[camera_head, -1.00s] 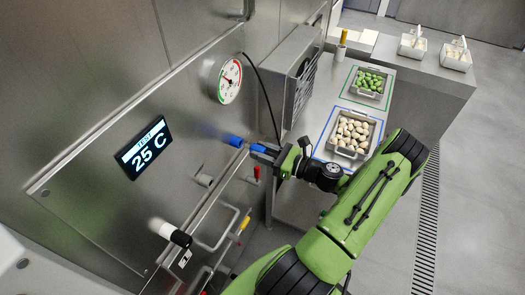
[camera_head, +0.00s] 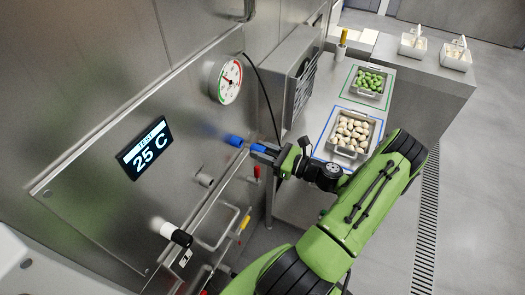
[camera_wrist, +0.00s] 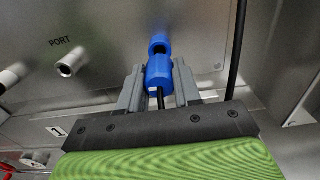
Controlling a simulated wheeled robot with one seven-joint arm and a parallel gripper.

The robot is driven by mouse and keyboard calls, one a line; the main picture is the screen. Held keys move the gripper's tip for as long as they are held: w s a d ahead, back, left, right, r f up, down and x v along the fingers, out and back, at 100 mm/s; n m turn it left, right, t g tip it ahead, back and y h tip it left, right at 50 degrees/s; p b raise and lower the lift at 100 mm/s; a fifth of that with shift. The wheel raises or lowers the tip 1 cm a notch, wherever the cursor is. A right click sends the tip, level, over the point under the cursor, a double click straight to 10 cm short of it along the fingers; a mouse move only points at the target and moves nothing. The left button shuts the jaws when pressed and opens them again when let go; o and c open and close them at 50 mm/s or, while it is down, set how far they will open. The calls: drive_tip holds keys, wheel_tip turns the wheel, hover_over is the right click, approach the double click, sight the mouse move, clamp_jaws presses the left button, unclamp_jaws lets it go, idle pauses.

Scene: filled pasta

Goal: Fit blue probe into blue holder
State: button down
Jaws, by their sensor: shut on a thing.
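My gripper (camera_head: 262,152) is shut on the blue probe (camera_head: 258,148) in front of the steel panel. In the wrist view the blue probe (camera_wrist: 159,72) sits between the two grey fingers (camera_wrist: 158,85), with a dark cable at its lower end. The blue holder (camera_head: 235,141) sticks out of the panel just left of the probe. In the wrist view the blue holder (camera_wrist: 159,42) shows as a ring right above the probe tip. Probe and holder are in line and very close. I cannot tell whether the tip is inside.
A round gauge (camera_head: 230,82) and a display reading 25 C (camera_head: 146,148) are on the panel. A bare metal port (camera_head: 204,180) and a white-and-black knob (camera_head: 171,232) lie nearby. A black cable (camera_head: 265,98) hangs beside my gripper. Trays of dumplings (camera_head: 352,134) and green pasta (camera_head: 370,80) stand behind.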

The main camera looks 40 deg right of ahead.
sight(252, 148)
drive_tip(key=shift+p+x, duration=0.3)
drive_tip(key=shift+x, duration=1.45)
idle(0.9)
drive_tip(key=shift+c, duration=2.4)
unclamp_jaws()
drive_tip(key=shift+p+v, duration=0.35)
drive_tip(key=shift+v, duration=3.15)
drive_tip(key=b+v, duration=0.1)
drive_tip(key=v, duration=1.4)
drive_tip(key=shift+s+b, duration=0.35)
drive_tip(key=shift+w+r, duration=0.1)
drive_tip(key=shift+r, duration=0.05)
